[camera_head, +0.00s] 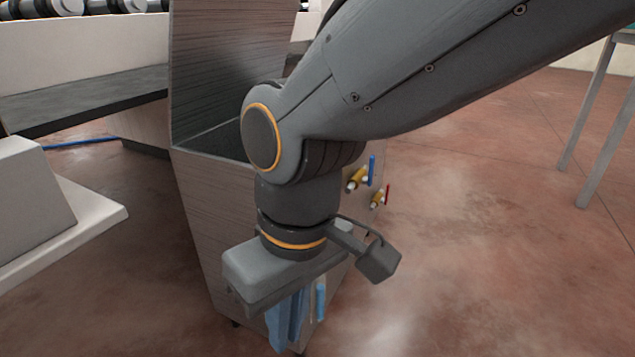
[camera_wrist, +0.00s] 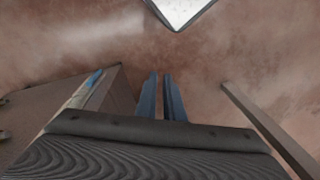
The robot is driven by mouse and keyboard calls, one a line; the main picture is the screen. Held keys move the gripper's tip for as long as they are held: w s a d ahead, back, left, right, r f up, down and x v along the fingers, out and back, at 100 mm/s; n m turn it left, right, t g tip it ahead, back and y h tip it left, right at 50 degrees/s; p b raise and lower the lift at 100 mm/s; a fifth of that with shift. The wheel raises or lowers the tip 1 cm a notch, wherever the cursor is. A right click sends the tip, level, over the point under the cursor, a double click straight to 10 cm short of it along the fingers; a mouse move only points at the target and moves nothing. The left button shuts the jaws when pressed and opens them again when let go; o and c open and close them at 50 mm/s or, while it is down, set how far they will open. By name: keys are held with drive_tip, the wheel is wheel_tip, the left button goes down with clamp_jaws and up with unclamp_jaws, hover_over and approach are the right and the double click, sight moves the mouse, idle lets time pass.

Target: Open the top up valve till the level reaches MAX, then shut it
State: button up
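A tall grey metal tank (camera_head: 205,215) with an open top stands in the middle of the head view, partly hidden by my arm. On its right face are a brass valve with a blue handle (camera_head: 372,170) and, lower, one with a red handle (camera_head: 388,194). A light blue upright strip (camera_head: 320,299), perhaps the level gauge, shows low behind my gripper; its level and any MAX mark cannot be read. My gripper (camera_head: 286,340) points down in front of the tank, below the valves and apart from them. In the wrist view its blue fingers (camera_wrist: 161,80) are narrowly apart, with nothing between.
A dark bench (camera_head: 85,98) stands at the back left and a white machine part (camera_head: 40,215) at the left edge. A table leg (camera_head: 600,125) stands at the right. The red-brown floor (camera_head: 470,240) right of the tank is clear.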

drive_tip(key=shift+m, duration=0.7)
drive_tip(key=shift+d+r+p, duration=0.2)
drive_tip(key=shift+r+p, duration=1.85)
drive_tip(key=shift+r, duration=0.2)
clamp_jaws()
drive_tip(key=shift+a, duration=0.1)
